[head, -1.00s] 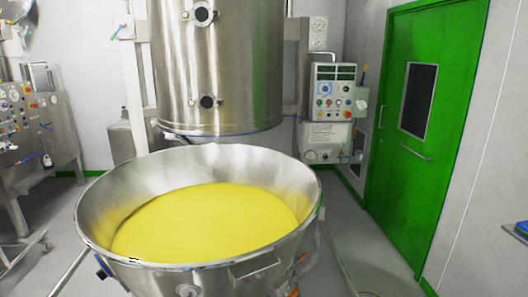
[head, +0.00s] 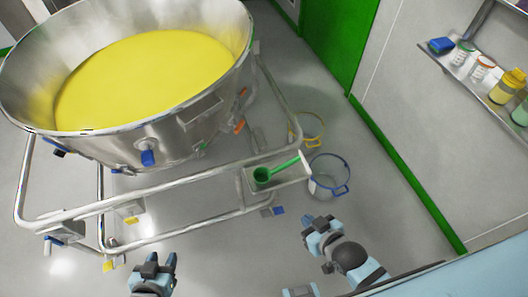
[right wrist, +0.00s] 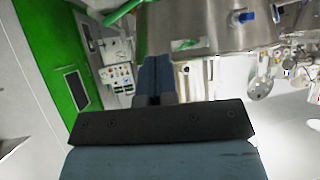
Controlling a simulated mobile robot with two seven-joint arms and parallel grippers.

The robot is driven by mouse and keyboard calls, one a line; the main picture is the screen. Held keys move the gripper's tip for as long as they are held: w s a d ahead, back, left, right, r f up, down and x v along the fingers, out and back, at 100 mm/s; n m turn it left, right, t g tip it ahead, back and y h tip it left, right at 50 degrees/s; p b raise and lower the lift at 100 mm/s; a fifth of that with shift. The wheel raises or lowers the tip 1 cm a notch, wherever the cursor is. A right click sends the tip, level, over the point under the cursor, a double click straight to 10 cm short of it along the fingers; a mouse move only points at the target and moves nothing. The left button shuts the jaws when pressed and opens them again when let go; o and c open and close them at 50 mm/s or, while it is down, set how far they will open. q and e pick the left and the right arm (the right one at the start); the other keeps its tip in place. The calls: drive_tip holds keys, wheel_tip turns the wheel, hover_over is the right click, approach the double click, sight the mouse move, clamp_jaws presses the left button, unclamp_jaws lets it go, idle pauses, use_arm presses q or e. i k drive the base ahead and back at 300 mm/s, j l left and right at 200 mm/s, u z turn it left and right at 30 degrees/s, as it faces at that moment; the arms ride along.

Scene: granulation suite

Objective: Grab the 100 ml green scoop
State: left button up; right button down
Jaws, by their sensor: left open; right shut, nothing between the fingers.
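The green scoop (head: 263,175) lies in a small metal tray (head: 293,177) on the side of the bowl's frame, its handle pointing up and right. In the right wrist view a green handle-like piece (right wrist: 122,13) shows at the top edge, probably the scoop. My left gripper (head: 153,262) is open and empty at the bottom of the head view, left of and below the scoop. My right gripper (head: 316,226) is shut and empty, below and right of the tray; its closed fingers also show in the right wrist view (right wrist: 154,75). Both are apart from the scoop.
A large steel bowl (head: 228,38) of yellow powder stands on a tubular frame (head: 170,185). Two clear buckets, one yellow-rimmed (head: 308,128) and one blue-rimmed (head: 329,174), stand right of the tray. A wall shelf (head: 457,70) holds jars and bottles. Floor along the right wall is clear.

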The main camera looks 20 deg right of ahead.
sight(262, 176)
drive_tip(key=i+j+z, duration=0.55)
drive_tip(key=z, duration=0.2)
drive_tip(key=i+j+z, duration=0.35)
drive_tip(key=k+j, duration=0.05)
